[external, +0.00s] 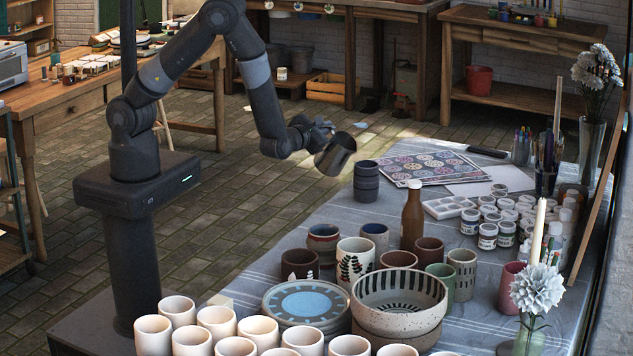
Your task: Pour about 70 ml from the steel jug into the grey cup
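The steel jug (334,156) is in the air at the end of my arm, tilted with its mouth toward the lower right. My gripper (319,134) is shut on the jug at its upper left side; the fingers are small and partly hidden. A dark grey ribbed cup (366,186), which looks like the grey cup, stands upright on the cloth-covered table (262,262) near its left edge. The jug is up and to the left of this cup, apart from it in the picture. No liquid stream shows, and the inside of both is too small to read.
A brown bottle (412,220) and several painted cups stand in front of the cup. A patterned sheet (425,167) lies behind it. A large bowl (399,296), plates (305,302) and several white cups (217,319) fill the near end. Paint jars (488,236) stand right.

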